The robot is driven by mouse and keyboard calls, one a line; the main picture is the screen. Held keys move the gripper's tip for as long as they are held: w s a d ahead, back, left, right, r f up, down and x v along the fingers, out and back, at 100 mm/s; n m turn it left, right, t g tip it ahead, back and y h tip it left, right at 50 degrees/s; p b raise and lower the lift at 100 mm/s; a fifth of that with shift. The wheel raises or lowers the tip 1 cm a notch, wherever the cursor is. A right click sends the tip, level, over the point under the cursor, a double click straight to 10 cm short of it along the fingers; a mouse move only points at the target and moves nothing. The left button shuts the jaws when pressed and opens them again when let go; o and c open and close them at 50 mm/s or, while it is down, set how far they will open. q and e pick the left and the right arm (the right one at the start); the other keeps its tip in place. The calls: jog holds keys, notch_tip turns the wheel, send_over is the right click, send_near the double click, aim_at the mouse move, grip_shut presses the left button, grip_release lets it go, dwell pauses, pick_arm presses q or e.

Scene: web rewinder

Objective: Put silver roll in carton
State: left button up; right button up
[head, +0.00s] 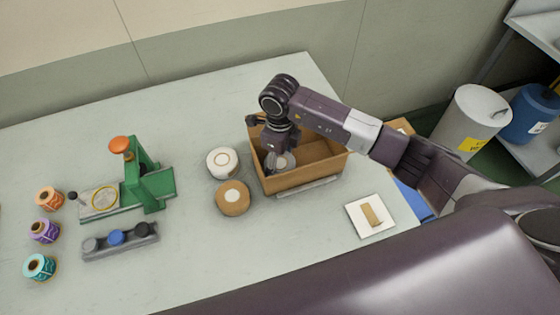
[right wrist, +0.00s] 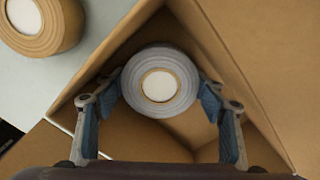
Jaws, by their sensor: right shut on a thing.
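The silver roll (right wrist: 160,82) is a grey tape roll with a white centre, seen end-on in the right wrist view. In the head view part of the silver roll (head: 283,162) shows below my gripper. My right gripper (right wrist: 162,95) is shut on it, with a blue-padded finger on each side. It also shows in the head view as my right gripper (head: 276,155). The roll is within the walls of the open carton (head: 305,178), towards its left end. I cannot tell whether the roll touches the carton's floor. My left gripper is not in view.
A white roll (head: 222,162) and a tan roll (head: 233,198) stand just left of the carton. A green press (head: 150,180), a grey button bar (head: 120,240) and several coloured spools are further left. A white pad (head: 370,217) lies at the right. The table's back left is clear.

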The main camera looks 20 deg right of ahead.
aim_at(280, 162)
jog(key=shift+f+b, duration=0.2)
jog(key=shift+b, duration=0.1)
jog(key=o, duration=1.3)
jog(key=shift+r, duration=0.1)
jog(key=shift+r, duration=0.1)
notch_tip(280, 162, up, 12)
jog(key=b, duration=0.2)
jog(key=shift+b, duration=0.35)
